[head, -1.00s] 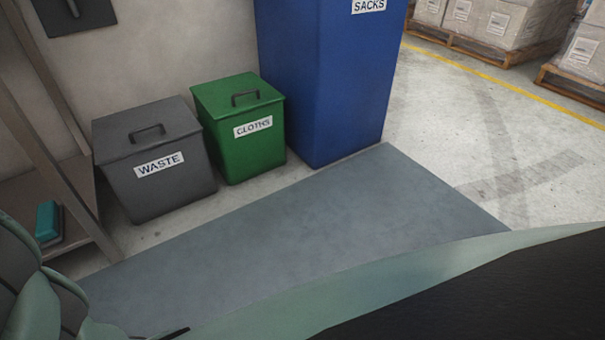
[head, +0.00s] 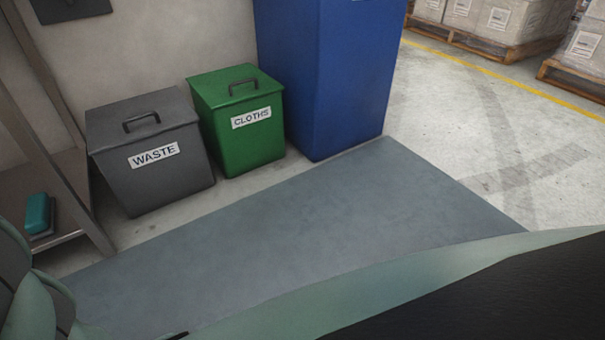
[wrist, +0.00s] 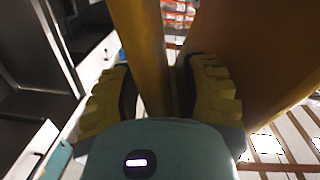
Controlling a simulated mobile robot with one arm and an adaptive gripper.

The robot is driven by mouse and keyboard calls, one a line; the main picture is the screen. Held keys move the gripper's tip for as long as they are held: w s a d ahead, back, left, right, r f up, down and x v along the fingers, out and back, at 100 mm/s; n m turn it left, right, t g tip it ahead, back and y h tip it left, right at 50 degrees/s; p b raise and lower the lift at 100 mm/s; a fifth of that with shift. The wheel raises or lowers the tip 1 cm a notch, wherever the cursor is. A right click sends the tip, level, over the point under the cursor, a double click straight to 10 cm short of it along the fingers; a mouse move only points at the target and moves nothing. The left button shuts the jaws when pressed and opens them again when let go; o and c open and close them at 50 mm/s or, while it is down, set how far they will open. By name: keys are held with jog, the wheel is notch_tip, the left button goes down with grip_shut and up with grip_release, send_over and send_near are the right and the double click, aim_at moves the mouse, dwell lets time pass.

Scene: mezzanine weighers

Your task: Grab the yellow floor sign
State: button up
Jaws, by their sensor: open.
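My gripper (wrist: 163,88) shows in the wrist view with its two ribbed yellow fingers apart. A dark yellow upright strip (wrist: 142,55) runs between the fingers, and a broad orange-brown panel (wrist: 235,50) stands close behind and right of the right finger. These may be parts of the yellow floor sign, seen from very near, but I cannot tell for sure. I see no grip on either. The head view shows no yellow floor sign and not the gripper's fingers.
The head view shows a grey WASTE bin (head: 150,180), a green CLOTHS bin (head: 240,150) and a tall blue bin (head: 325,90) along the wall. A rack (head: 75,195) stands left. A grey-blue mat (head: 290,235) lies clear before the bins. Loaded pallets (head: 485,50) stand far right.

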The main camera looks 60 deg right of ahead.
jog(key=shift+w+a, duration=0.2)
jog(key=shift+a, duration=0.3)
jog(key=shift+d, duration=0.15)
jog(key=shift+c, duration=0.6)
grip_shut()
jog(key=shift+d, duration=0.1)
